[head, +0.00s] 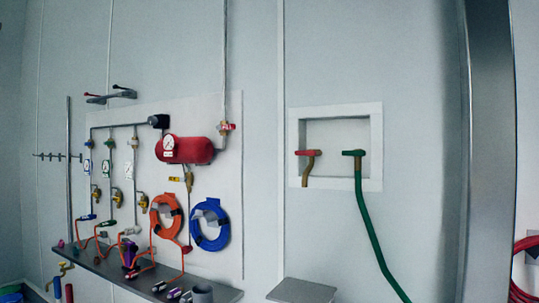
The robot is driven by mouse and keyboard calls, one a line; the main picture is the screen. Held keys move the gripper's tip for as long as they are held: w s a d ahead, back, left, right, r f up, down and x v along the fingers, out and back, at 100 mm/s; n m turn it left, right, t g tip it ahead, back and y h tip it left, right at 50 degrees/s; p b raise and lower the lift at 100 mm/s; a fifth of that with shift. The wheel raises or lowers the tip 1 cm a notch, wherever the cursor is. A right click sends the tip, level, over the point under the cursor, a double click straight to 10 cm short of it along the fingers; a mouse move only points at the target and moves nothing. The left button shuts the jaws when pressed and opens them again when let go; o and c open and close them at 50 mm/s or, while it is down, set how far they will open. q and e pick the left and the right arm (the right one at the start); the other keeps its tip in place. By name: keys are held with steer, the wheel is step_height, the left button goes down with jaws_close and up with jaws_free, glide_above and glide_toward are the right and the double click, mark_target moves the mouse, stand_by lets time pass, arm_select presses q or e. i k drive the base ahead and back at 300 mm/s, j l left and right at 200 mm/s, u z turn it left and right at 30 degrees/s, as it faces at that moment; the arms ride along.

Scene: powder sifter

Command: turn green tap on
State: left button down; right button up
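The green tap (354,153) has a short bar-shaped handle. It sits in the right part of a white-framed recess (376,150) in the wall. A green hose (370,223) hangs down from it and runs out at the bottom of the picture. A tap with a red handle (307,153) and a brown pipe sits to its left in the same recess. Neither of my grippers shows in the head view.
A wall panel at left carries a red tank (185,149), gauges, an orange hose coil (166,216) and a blue coil (209,225). A dark shelf (110,268) with tools runs below. A grey flat surface (301,291) is at the bottom. A metal post (490,150) stands right.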

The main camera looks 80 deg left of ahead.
mark_target(355, 153)
steer(key=u, duration=1.95)
